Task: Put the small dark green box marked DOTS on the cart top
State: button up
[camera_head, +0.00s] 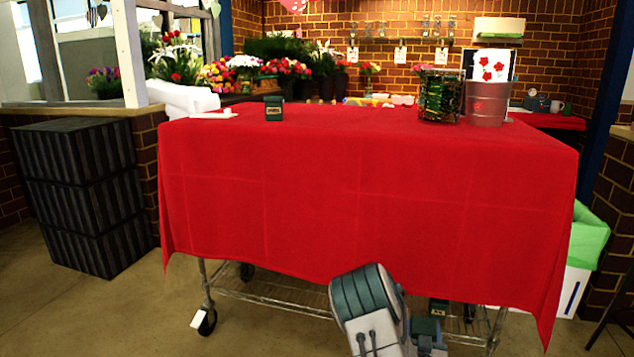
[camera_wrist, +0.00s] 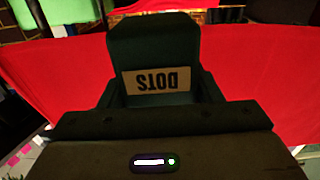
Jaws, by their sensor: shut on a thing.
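The small dark green box marked DOTS (camera_wrist: 152,45) is held between the fingers of my gripper (camera_wrist: 158,92) in the wrist view. Its pale label reads upside down there. In the head view my gripper is low in front of the cart's right half, below the cart top and partly hidden by my arm. The cart top (camera_head: 370,135) is covered by a red cloth that hangs down the front. Another small dark green box (camera_head: 273,108) stands on its far left part; its label is too small to read surely.
A white item (camera_head: 215,114) lies at the cart top's far left. A dark glass vase (camera_head: 440,95) and a metal bucket (camera_head: 487,103) stand at the back right. The middle and front of the top are clear. Black crates (camera_head: 80,195) stand left of the cart.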

jog(key=s+a+r, duration=0.3)
jog(key=a+r, duration=0.3)
jog(key=a, duration=0.1)
jog(key=s+a+r, duration=0.4)
jog(key=a+r, duration=0.1)
jog(key=a, duration=0.1)
notch_tip(320, 180, up, 26)
jog(key=w+n+y+p, duration=0.2)
jog(key=y+p, duration=0.3)
jog(key=p, duration=3.2)
jog(key=shift+w+f+n+t+p, duration=0.2)
jog(key=shift+w+n+t+p, duration=0.15)
jog(key=shift+n, duration=0.25)
